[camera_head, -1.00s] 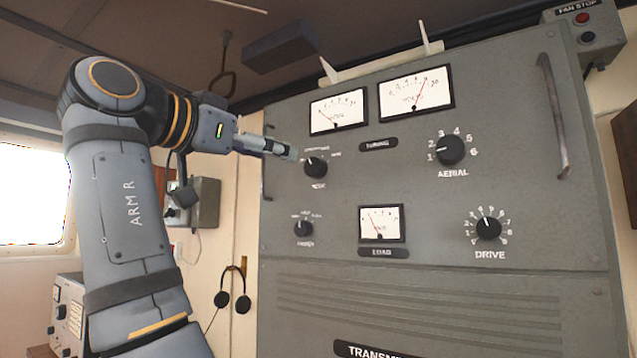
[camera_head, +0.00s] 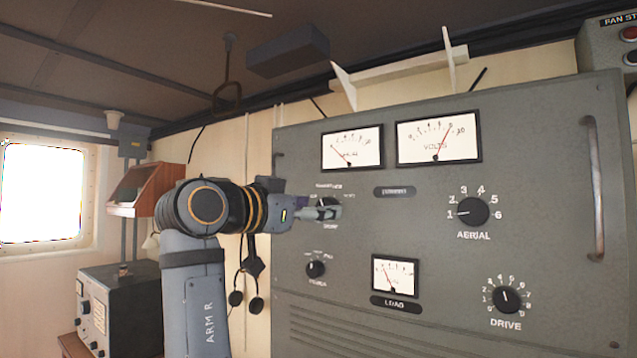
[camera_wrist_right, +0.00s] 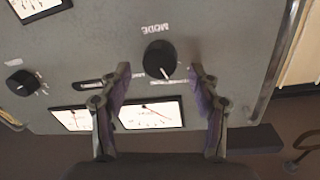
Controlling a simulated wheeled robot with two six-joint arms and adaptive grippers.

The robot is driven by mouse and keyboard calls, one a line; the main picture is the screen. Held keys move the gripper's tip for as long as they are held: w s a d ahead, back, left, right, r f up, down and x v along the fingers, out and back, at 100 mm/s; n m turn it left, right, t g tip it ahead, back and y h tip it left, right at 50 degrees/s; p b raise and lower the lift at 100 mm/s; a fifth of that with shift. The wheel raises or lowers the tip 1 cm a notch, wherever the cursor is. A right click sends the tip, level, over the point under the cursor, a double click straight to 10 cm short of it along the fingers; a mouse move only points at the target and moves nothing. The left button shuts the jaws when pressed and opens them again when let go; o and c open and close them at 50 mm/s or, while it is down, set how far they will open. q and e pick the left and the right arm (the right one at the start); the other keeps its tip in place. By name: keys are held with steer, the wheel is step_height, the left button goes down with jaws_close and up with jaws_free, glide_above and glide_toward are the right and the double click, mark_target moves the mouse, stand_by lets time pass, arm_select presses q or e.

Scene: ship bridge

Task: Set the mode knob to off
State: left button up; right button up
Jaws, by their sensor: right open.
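The mode knob (camera_wrist_right: 159,59) is a round black knob on the grey transmitter panel (camera_wrist_right: 215,30). In the right wrist view its MODE label is upside down and its white pointer mark aims down, slightly right. Its position labels are too small or covered to read fully. My right gripper (camera_wrist_right: 160,78) is open, with one finger on each side of the knob's lower part in that view; I cannot tell whether they touch it. In the head view the right gripper (camera_head: 326,212) is in front of the mode knob (camera_head: 327,202) and partly hides it. My left gripper is not in view.
The panel carries an AERIAL knob (camera_head: 473,212), a DRIVE knob (camera_head: 506,299), a smaller knob (camera_head: 316,269) below the mode knob, and several meters. A vertical handle (camera_head: 594,190) stands out at the right. Headphones (camera_head: 246,298) hang left of the panel.

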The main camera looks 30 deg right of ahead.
steer(key=shift+x, duration=1)
steer(key=shift+a, duration=0.2)
steer(key=c, duration=1.2)
steer(key=shift+f, duration=0.1)
steer(key=shift+n, duration=0.3)
steer(key=shift+n+b, duration=1.4)
steer(key=shift+n, duration=2.3)
